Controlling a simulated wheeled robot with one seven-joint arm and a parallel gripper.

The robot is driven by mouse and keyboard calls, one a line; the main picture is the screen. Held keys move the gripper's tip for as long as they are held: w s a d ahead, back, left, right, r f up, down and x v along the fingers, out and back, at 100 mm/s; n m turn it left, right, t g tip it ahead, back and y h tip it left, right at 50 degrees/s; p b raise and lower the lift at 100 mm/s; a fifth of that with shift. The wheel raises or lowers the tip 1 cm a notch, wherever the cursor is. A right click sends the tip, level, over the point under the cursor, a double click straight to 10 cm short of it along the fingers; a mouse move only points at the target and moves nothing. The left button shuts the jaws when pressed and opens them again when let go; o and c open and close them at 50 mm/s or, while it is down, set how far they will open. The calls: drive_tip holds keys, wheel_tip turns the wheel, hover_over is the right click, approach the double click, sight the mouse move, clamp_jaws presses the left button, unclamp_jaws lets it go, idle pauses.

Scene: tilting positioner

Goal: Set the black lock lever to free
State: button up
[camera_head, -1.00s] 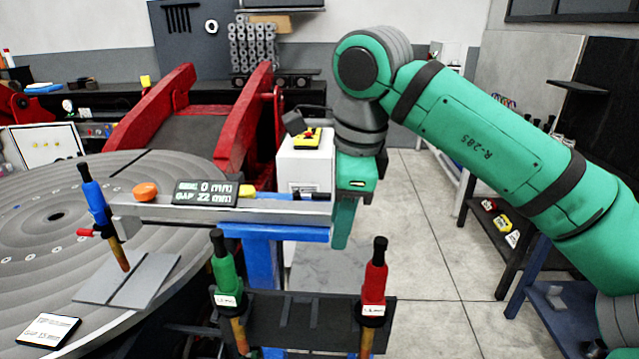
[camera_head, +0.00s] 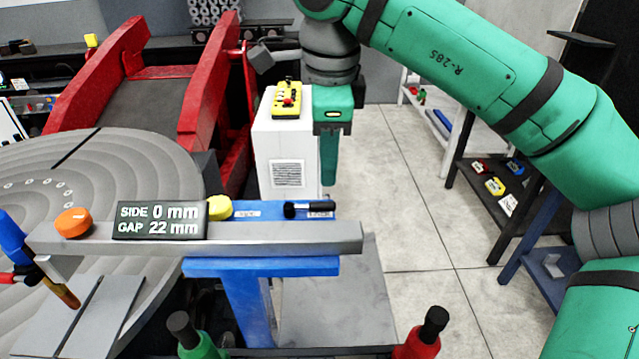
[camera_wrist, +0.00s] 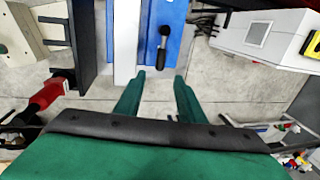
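The black lock lever (camera_head: 309,209) lies along the blue top of the stand, near the right end of the grey beam. Small labels lie beside it, too small to read surely. In the wrist view the black lever (camera_wrist: 162,48) shows a round end and a narrow handle pointing toward my gripper. My gripper (camera_wrist: 160,76) has its two green fingers apart, with nothing between them. The lever's handle end is just beyond the fingertips in that picture; contact is not visible. In the head view my gripper (camera_head: 328,185) hangs pointing down, behind the lever and slightly right.
A white cabinet (camera_head: 270,145) with a yellow control box (camera_head: 287,98) stands behind the stand. The display (camera_head: 160,220) reads SIDE 0 mm, GAP 22 mm. A yellow knob (camera_head: 219,207) and an orange knob (camera_head: 73,222) sit along the beam (camera_head: 290,238).

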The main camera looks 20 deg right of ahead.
sight(326, 204)
drive_tip(key=f, duration=0.3)
drive_tip(key=w+f, duration=0.1)
drive_tip(key=f, duration=0.3)
drive_tip(key=w+f, duration=0.1)
drive_tip(key=f, duration=0.2)
drive_tip(key=shift+w+d+f, duration=0.15)
drive_tip(key=shift+d+f, duration=0.1)
clamp_jaws()
